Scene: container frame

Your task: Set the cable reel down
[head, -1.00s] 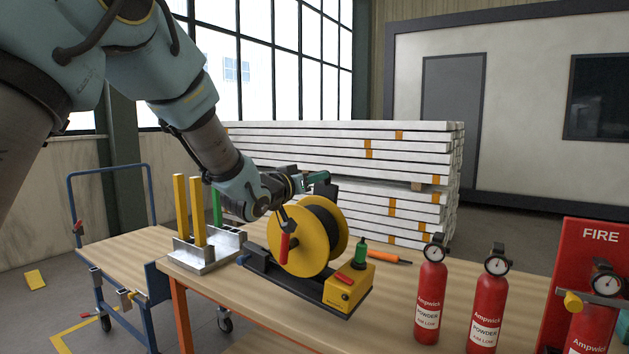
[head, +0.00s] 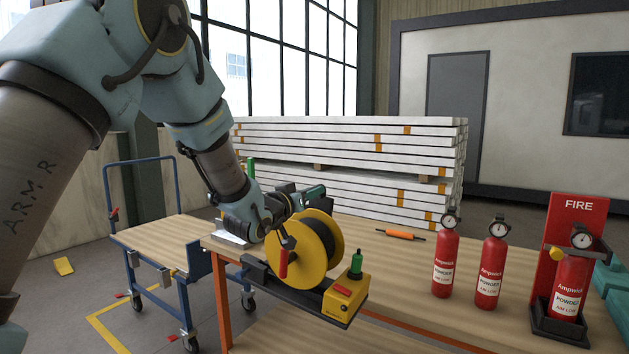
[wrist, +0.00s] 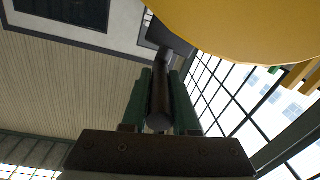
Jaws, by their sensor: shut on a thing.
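The cable reel (head: 298,249) has yellow side discs, a black drum, a red crank handle and a dark base with a yellow box at its right end. It is upright, and its base reaches out in front of the workbench (head: 350,226) edge, seemingly off the top. My gripper (head: 312,194) is at the top of the reel. In the wrist view my gripper's green fingers (wrist: 160,85) are shut around a dark bar of the reel, with a yellow disc (wrist: 245,22) close by. Whether the base touches the bench is hidden.
Red extinguishers (head: 446,262) stand on the bench's right, one in a red fire stand (head: 578,225). An orange-handled tool (head: 400,235) lies behind the reel. A metal fixture (head: 232,238) is partly hidden behind my arm. A blue-framed cart (head: 150,232) stands left.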

